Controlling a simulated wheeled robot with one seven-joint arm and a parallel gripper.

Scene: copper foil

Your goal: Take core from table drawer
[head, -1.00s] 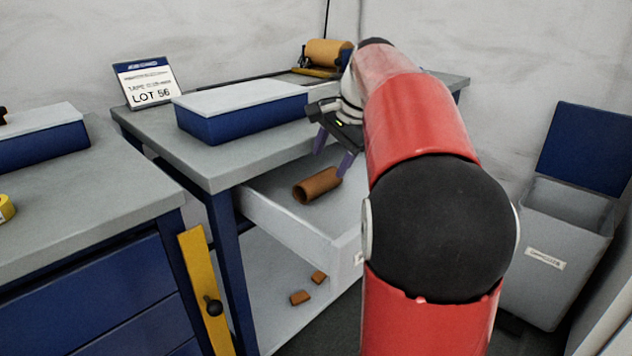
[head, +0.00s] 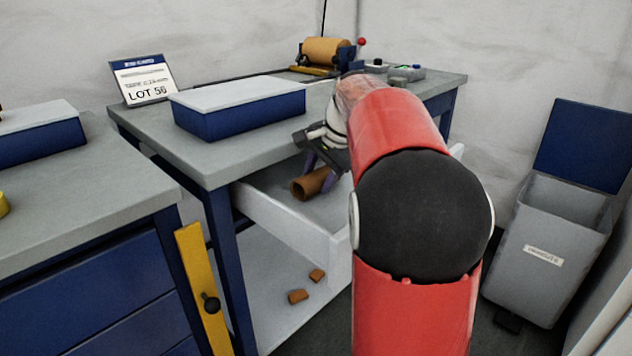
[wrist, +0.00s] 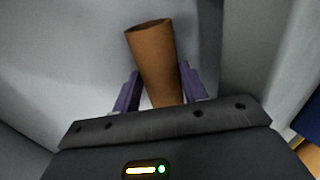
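The core is a brown cardboard tube (head: 309,184) lying in the open white table drawer (head: 290,222). In the wrist view the core (wrist: 155,58) stands between the two purple fingers, its hollow end pointing away from me. My gripper (head: 320,178) is down in the drawer at the core. In the wrist view my gripper (wrist: 158,88) is open around the core, with a small gap showing at the left finger. Whether the right finger touches it I cannot tell. The core's near end is hidden behind the gripper body.
A blue box with a pale lid (head: 240,108) stands on the table above the drawer. Two small brown pieces (head: 298,296) lie on the shelf below. A grey bin (head: 545,250) stands at the right. A roll on a stand (head: 326,50) is at the back.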

